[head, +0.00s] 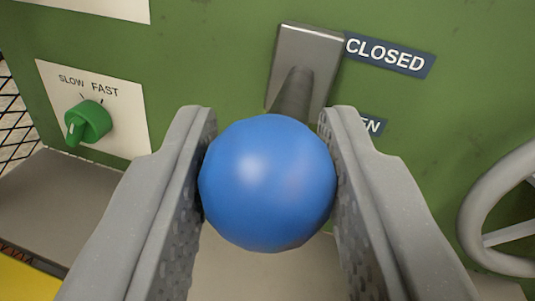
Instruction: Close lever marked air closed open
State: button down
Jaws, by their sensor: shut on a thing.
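The lever has a blue ball knob (268,183) on a grey shaft (294,93). The shaft comes out of a grey metal plate (305,52) on a green panel. My gripper (268,160) is shut on the blue knob, one grey finger on each side. A dark label reading CLOSED (389,55) sits right of the plate's upper part. A second label (372,125), of which only "EN" shows, sits lower and is partly hidden by my right finger. The shaft points toward me and slightly down, and its lower end is hidden behind the knob.
A green SLOW/FAST dial (88,123) on a white plate is to the left. A grey handwheel (505,215) is at the right edge. A grey ledge (60,200) and a bit of yellow (25,280) show at lower left. Black mesh (15,125) is at the left edge.

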aim_at(291, 118)
jog(key=shift+w+r+m+g+p, duration=0.2)
jog(key=shift+r+g+p, duration=0.4)
jog(key=shift+r+p, duration=0.45)
jog(key=shift+w+r+m+g+p, duration=0.15)
jog(key=shift+r+g+p, duration=0.45)
jog(key=shift+p, duration=0.7)
jog(key=g+p, duration=0.1)
jog(key=p, duration=0.1)
jog(key=r+p, duration=0.1)
jog(key=p, duration=0.1)
jog(key=shift+w+r+g, duration=0.25)
jog(key=shift+w+g, duration=0.1)
jog(key=shift+g, duration=0.05)
jog(key=shift+p, duration=0.7)
jog(key=c, duration=1.1)
grip_release()
jog(key=shift+w, duration=0.1)
jog(key=shift+f, duration=0.1)
jog(key=v, duration=1.3)
jog(key=shift+s+r, duration=0.3)
jog(key=shift+r, duration=0.05)
